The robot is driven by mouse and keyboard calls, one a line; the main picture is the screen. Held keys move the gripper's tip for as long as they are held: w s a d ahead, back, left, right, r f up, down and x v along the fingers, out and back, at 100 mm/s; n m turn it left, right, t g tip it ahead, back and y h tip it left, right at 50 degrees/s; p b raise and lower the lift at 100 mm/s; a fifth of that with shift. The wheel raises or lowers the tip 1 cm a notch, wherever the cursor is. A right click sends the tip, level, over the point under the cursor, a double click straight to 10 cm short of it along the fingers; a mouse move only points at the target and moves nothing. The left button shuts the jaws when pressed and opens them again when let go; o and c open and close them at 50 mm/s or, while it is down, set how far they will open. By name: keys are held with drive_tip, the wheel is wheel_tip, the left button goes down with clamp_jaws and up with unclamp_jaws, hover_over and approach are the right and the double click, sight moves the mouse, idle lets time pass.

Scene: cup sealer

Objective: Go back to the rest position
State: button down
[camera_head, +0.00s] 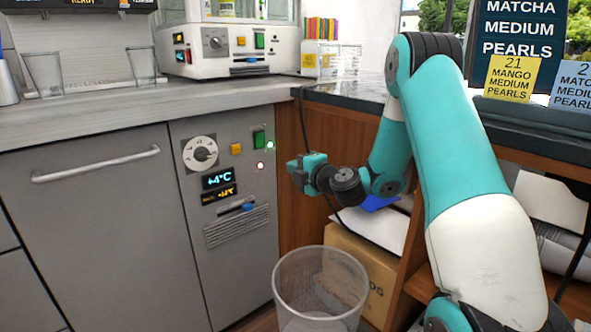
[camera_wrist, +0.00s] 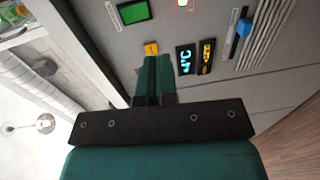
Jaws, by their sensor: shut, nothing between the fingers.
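My gripper (camera_head: 297,170) is in front of the grey cabinet's control panel (camera_head: 222,185) in the head view, with its fingers pointing left toward the panel. In the wrist view my gripper (camera_wrist: 155,62) has its two teal fingers together, with nothing between them. Past the fingertips the wrist view shows the yellow button (camera_wrist: 151,48), the green switch (camera_wrist: 134,12) and the lit temperature display (camera_wrist: 186,60). My arm is bent down from the counter's height at the right. I cannot tell the exact gap between the fingertips and the panel.
A clear bin (camera_head: 320,290) stands on the floor below my gripper, before a cardboard box (camera_head: 362,268). The grey counter (camera_head: 100,117) holds two clear cups and the sealing machine (camera_head: 228,45). A wooden shelf unit (camera_head: 318,130) is close behind my arm. A dark cable hangs near my gripper.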

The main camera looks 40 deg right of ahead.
drive_tip(key=s+a+r+m+g+y, duration=0.1)
drive_tip(key=s+a+r+g+y, duration=0.2)
drive_tip(key=a, duration=0.5)
drive_tip(key=s+a+g+y, duration=0.2)
drive_tip(key=s+a+g, duration=0.15)
drive_tip(key=a, duration=0.55)
drive_tip(key=s+a+r+m+g+y, duration=0.1)
drive_tip(key=s+a+r+g+y, duration=0.2)
drive_tip(key=a, duration=0.5)
drive_tip(key=s+a+m+g+h, duration=0.2)
drive_tip(key=s+m+g, duration=0.25)
drive_tip(key=s, duration=0.75)
drive_tip(key=s+a+m+g+h, duration=0.1)
drive_tip(key=s+m+g+h, duration=0.3)
drive_tip(key=s, duration=0.8)
wheel_tip(320, 180, up, 27)
drive_tip(key=m+t+y+p, duration=0.1)
drive_tip(key=p, duration=2.7)
drive_tip(key=shift+s, duration=0.3)
